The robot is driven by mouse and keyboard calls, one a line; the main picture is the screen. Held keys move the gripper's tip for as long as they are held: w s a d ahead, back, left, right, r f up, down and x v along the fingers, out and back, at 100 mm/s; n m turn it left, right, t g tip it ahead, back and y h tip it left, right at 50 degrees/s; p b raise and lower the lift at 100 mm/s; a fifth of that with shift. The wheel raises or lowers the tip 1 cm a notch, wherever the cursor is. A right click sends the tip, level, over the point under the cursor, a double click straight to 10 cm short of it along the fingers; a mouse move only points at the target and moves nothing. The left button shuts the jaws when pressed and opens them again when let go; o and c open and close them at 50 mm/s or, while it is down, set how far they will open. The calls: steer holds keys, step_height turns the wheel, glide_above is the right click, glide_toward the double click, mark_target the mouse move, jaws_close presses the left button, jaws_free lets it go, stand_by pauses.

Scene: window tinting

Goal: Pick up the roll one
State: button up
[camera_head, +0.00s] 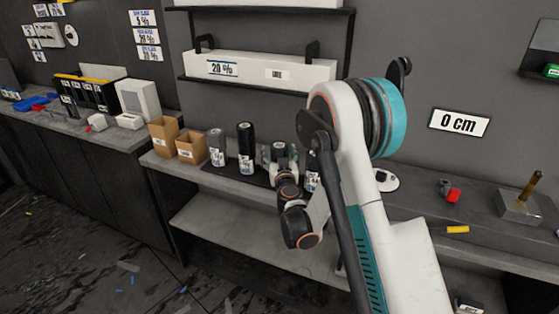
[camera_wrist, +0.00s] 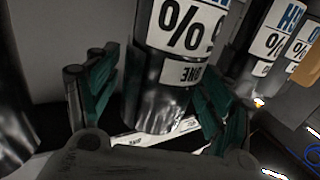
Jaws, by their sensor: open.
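The roll one (camera_wrist: 165,95) is a dark, shiny cylinder with a white label. My gripper (camera_wrist: 155,105) is open, with one green-padded finger on each side of this roll. I cannot tell whether the pads touch it. In the head view the top of a roll (camera_head: 279,147) shows at my gripper (camera_head: 284,166), which hides its lower part. A black roll (camera_head: 246,148) and a grey roll (camera_head: 216,147) stand upright to its left. Another roll (camera_head: 312,182) is mostly hidden behind my arm.
Two cardboard boxes (camera_head: 164,135) stand left of the rolls on the grey shelf. A wall rack with a "20 %" label (camera_head: 222,68) hangs above. A white device (camera_head: 385,181), a red-tipped tool (camera_head: 452,194) and a brass-handled block (camera_head: 522,205) lie to the right.

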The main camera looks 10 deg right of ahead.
steer(key=c, duration=1.4)
steer(key=shift+r, duration=0.15)
